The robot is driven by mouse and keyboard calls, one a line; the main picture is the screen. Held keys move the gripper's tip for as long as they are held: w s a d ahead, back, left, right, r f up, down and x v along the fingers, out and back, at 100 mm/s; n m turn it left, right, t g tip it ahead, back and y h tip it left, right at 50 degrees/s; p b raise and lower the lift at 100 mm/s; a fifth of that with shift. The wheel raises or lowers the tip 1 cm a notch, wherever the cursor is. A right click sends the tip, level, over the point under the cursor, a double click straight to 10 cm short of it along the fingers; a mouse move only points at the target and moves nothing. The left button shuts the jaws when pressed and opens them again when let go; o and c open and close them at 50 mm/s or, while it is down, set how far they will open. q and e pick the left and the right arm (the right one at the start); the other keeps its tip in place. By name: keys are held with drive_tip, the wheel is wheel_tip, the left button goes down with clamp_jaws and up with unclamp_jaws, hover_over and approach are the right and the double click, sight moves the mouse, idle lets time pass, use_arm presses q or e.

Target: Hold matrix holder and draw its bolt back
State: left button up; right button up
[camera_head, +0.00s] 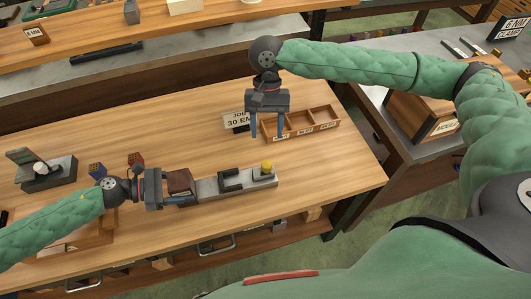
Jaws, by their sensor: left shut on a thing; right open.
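The matrix holder appears to be the long grey block (208,188) lying on the wooden bench, with a dark raised part (231,179) on it and a yellow knob (266,167) at its right end. I cannot tell which part is the bolt. My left gripper (176,187) is shut at the left end of this block, around a brown piece (180,182) there. Its fingertips are mostly hidden. My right gripper (267,128) is open and empty, fingers pointing down, above the bench beyond the yellow knob and apart from the block.
The bench in front of the holder is clear.

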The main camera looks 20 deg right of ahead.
use_arm(q)
drive_tip(key=o, duration=1.1)
drive_tip(key=v, duration=1.2)
